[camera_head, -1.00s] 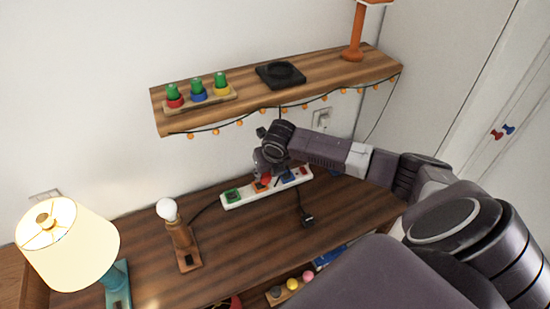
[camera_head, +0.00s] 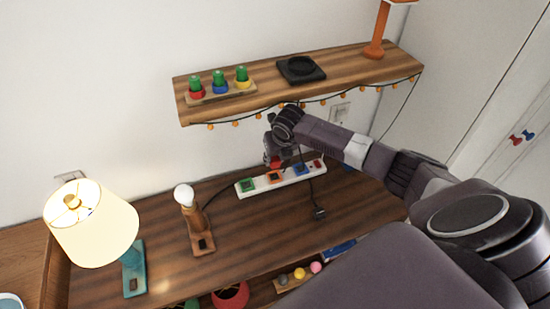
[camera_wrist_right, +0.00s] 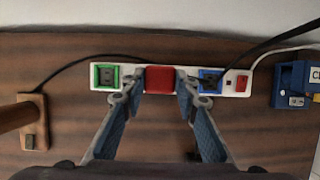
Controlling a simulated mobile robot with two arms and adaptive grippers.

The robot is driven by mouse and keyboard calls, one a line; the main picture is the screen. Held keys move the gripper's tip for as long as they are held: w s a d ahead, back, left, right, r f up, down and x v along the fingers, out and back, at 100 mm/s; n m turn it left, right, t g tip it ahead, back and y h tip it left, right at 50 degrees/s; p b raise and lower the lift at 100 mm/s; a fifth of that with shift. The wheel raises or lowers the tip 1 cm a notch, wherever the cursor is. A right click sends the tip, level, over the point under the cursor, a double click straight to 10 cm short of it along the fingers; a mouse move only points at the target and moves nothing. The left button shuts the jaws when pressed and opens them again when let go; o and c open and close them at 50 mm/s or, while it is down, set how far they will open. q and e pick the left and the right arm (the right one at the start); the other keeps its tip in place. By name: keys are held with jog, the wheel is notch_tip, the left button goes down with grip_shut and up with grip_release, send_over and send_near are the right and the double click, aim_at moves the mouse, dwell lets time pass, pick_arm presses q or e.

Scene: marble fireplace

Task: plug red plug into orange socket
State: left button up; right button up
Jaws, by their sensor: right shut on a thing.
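The red plug (camera_head: 273,161) is held between the fingertips of my right gripper (camera_head: 275,150). It appears slightly above the white power strip (camera_head: 287,179), close to the orange socket (camera_head: 275,177). In the right wrist view, my right gripper (camera_wrist_right: 160,84) is shut on the red plug (camera_wrist_right: 160,79). The plug covers the orange socket there, between the green socket (camera_wrist_right: 107,76) and the blue socket (camera_wrist_right: 210,80). The head view shows some of the orange socket below the plug, so they look apart. The plug's prongs are hidden. My left gripper is out of view.
A black cable runs over the strip's blue end to a black plug (camera_head: 320,213) on the desk (camera_head: 250,225). A bulb lamp (camera_head: 195,222) and a shaded lamp (camera_head: 92,225) stand at left. The wooden shelf (camera_head: 350,80) with string lights hangs above my gripper.

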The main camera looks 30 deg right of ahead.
aim_at(276, 166)
jog(key=shift+f+b, duration=2.45)
jog(key=shift+f, duration=0.3)
jog(key=shift+r+p, duration=0.1)
jog(key=shift+p, duration=0.7)
jog(key=shift+f+b, duration=0.35)
jog(key=shift+f, duration=0.3)
jog(key=o, duration=1.3)
jog(key=shift+r, duration=0.1)
jog(key=v, duration=1.1)
jog(key=shift+s+a+r, duration=0.1)
jog(key=shift+s+r, duration=0.2)
jog(key=shift+r, duration=0.05)
